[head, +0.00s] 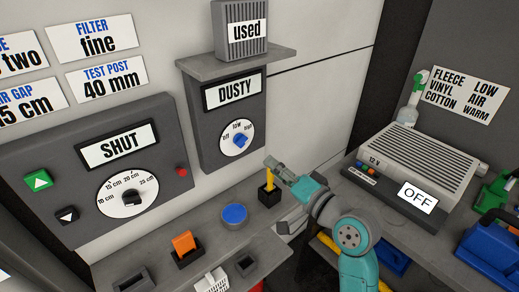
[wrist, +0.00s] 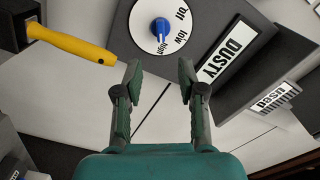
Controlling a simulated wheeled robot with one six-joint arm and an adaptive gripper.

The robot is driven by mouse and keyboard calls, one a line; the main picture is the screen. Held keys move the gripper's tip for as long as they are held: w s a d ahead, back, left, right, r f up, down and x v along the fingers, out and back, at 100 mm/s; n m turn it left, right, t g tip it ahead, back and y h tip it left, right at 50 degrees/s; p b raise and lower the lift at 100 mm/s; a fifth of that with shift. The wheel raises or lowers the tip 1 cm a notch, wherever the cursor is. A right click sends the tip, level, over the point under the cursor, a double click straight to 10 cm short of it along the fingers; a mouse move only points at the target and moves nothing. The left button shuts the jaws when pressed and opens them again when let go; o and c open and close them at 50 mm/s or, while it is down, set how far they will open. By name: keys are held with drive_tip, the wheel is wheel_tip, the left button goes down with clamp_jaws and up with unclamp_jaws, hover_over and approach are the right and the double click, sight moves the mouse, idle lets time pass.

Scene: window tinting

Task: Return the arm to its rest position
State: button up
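My arm (head: 354,238), teal and grey, reaches up from the lower right in the head view, over the bench. My gripper (head: 278,172) is at its end, beside the yellow-handled tool (head: 270,181) standing in a small black holder (head: 269,196). In the wrist view my gripper (wrist: 160,72) has its two fingers apart with nothing between them. The yellow handle (wrist: 72,43) lies left of the left finger there, outside the grip. The blue knob (wrist: 160,29) of the DUSTY box shows beyond the fingertips.
The DUSTY box (head: 231,136) hangs on the wall under a shelf (head: 237,61) with a "used" block (head: 240,48). A SHUT panel (head: 58,198) is at left. A blue disc (head: 234,214) and orange piece (head: 184,243) are on the bench. An OFF unit (head: 385,205) stands right.

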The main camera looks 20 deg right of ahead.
drive_tip(key=s+a+f+g+h, duration=0.15)
drive_tip(key=s+f+h, duration=0.35)
drive_tip(key=s+f, duration=1.3)
drive_tip(key=s+a+f+n, duration=0.1)
drive_tip(key=s+n, duration=0.7)
drive_tip(key=s, duration=1.5)
drive_tip(key=shift+s+a+f+n+g+h, duration=0.35)
drive_tip(key=shift+a+f+g, duration=0.1)
drive_tip(key=shift+a, duration=0.2)
